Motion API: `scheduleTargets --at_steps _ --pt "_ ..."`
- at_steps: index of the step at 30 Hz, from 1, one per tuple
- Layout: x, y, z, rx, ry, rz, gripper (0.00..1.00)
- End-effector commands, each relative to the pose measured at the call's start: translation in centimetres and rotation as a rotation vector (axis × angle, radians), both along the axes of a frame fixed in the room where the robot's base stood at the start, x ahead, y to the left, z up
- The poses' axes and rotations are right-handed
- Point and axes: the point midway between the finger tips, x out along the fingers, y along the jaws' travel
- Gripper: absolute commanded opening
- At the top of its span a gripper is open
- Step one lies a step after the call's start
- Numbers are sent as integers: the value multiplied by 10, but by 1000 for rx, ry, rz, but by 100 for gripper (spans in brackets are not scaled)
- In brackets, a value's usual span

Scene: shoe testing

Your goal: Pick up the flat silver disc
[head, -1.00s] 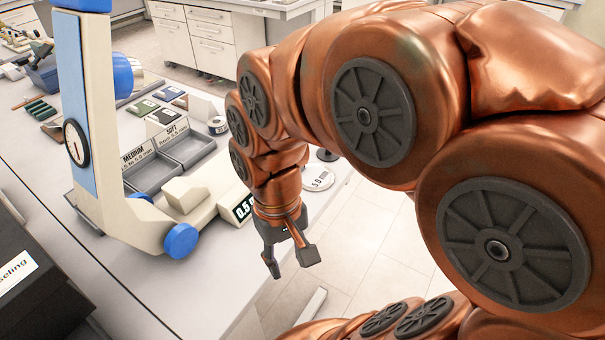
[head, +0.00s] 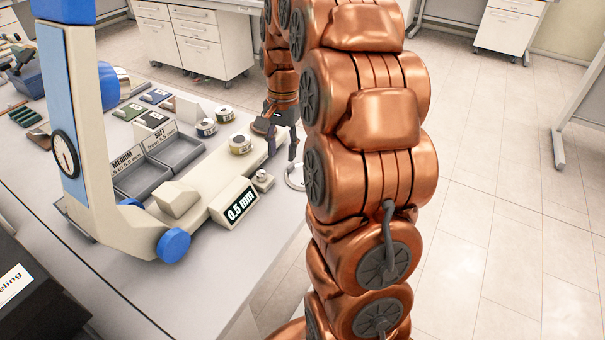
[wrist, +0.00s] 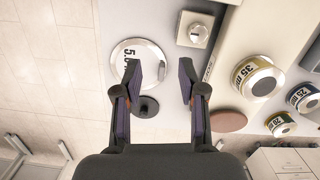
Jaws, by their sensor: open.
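The flat silver disc (wrist: 145,54) lies on the pale table near its edge, with "5.0" printed on its pale face. It also shows in the head view (head: 293,177), partly hidden behind my arm. My gripper (wrist: 160,72) is open and empty, fingers pointing at the table.
A small block with a round knob (wrist: 198,33) stands right of the disc. A dark round piece (wrist: 149,106) and a brown disc (wrist: 228,121) are close by. Several labelled cylinders (head: 240,143) stand beside the cream tester (head: 217,205). The table edge drops to open floor.

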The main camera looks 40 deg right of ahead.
Motion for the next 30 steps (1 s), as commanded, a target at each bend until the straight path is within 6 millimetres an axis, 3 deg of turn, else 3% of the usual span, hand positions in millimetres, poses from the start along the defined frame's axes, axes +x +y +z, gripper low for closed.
scheduleTargets --at_steps 3,9,30 --pt "11 -26 -6 0 4 -87 41" --pt "20 -48 -11 -3 2 -163 41" --pt "24 -45 -60 -2 4 -172 41"
